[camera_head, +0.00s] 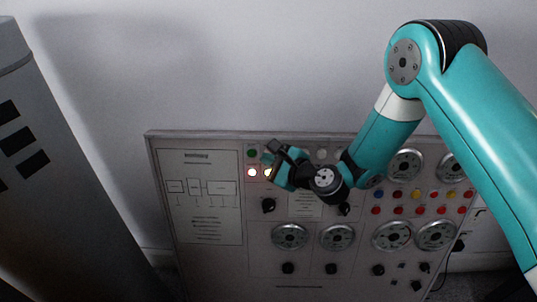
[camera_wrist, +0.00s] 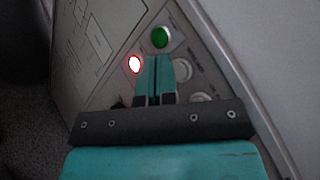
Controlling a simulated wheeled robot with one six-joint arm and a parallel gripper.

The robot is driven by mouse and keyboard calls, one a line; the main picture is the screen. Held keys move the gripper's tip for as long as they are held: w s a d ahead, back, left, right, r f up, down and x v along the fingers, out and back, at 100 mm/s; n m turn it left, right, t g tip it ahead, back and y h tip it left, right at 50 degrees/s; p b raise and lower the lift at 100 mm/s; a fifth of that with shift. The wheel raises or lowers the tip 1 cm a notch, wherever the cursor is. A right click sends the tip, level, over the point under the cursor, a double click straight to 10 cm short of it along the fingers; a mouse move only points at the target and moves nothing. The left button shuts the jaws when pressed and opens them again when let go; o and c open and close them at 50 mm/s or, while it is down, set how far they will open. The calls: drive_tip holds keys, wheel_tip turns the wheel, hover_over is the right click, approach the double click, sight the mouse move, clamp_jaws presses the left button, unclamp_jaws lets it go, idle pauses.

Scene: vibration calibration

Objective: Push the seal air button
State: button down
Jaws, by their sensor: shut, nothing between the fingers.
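The grey control panel (camera_head: 270,262) stands against the wall, with small buttons in its upper part. A green button (camera_head: 252,153) is near the top left, with a lit red-white button (camera_head: 252,173) below it. The wrist view shows the green button (camera_wrist: 160,38) just beyond my fingertips, the lit button (camera_wrist: 135,64) to their left and a pale round button (camera_wrist: 182,70) to their right. My gripper (camera_head: 270,158) is shut and empty in front of these buttons; its teal fingers (camera_wrist: 155,60) are together. Contact cannot be told. Labels are unreadable, so I cannot tell which is the seal air button.
Several round dials (camera_head: 290,236), black knobs (camera_head: 268,205) and rows of coloured buttons (camera_head: 418,210) cover the panel. A printed diagram sheet (camera_head: 200,200) is at its left. A dark grey cabinet (camera_head: 50,200) stands farther left. My arm hides part of the panel's upper middle.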

drive_tip(key=shift+w, duration=0.1)
idle(0.4)
drive_tip(key=shift+w+p, duration=0.3)
drive_tip(key=shift+w+f, duration=0.15)
drive_tip(key=shift+w, duration=0.25)
idle(0.5)
drive_tip(key=shift+s, duration=0.1)
drive_tip(key=shift+s+r, duration=0.2)
drive_tip(key=shift+s, duration=0.5)
drive_tip(key=s+b, duration=0.1)
drive_tip(key=s, duration=0.1)
drive_tip(key=s+r+b, duration=0.1)
drive_tip(key=s, duration=0.2)
drive_tip(key=shift+a, duration=0.1)
idle(0.3)
